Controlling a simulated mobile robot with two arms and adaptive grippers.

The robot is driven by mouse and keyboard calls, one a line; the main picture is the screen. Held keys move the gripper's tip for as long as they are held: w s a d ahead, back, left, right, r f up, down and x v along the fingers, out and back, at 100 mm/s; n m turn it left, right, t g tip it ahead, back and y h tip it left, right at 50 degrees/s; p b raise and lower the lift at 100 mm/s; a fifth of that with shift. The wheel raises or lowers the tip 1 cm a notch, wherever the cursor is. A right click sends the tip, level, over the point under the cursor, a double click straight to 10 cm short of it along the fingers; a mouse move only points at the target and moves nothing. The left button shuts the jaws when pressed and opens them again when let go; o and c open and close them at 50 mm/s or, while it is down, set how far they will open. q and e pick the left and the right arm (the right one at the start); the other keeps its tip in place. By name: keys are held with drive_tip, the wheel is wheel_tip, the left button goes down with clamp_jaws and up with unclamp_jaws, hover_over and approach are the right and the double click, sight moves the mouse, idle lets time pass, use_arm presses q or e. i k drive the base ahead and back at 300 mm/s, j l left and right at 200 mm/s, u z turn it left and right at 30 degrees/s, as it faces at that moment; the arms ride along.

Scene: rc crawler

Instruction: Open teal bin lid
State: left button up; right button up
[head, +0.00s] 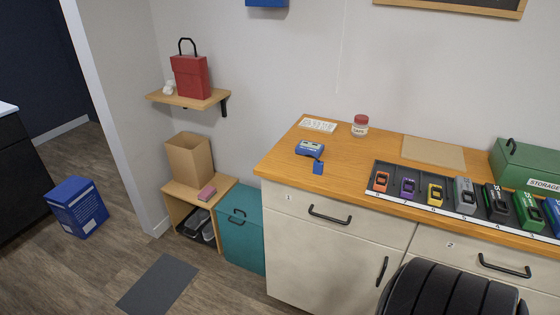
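The teal bin (243,240) stands on the floor between the low wooden shelf unit and the cabinet. Its lid (240,201) looks shut. A black handle (238,212) shows near the lid's front edge, and a second black handle sits just below it on the front. The bin's right side is hidden against the cabinet. Neither of my grippers is in view.
A low wooden unit (180,192) with a cardboard box is left of the bin. The cabinet (320,240) stands right of it. A dark mat (158,285) lies on the floor in front. A black ribbed shape, perhaps a chair back (455,292), fills the lower right.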

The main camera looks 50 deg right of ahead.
sight(243, 202)
drive_tip(key=z, duration=1.15)
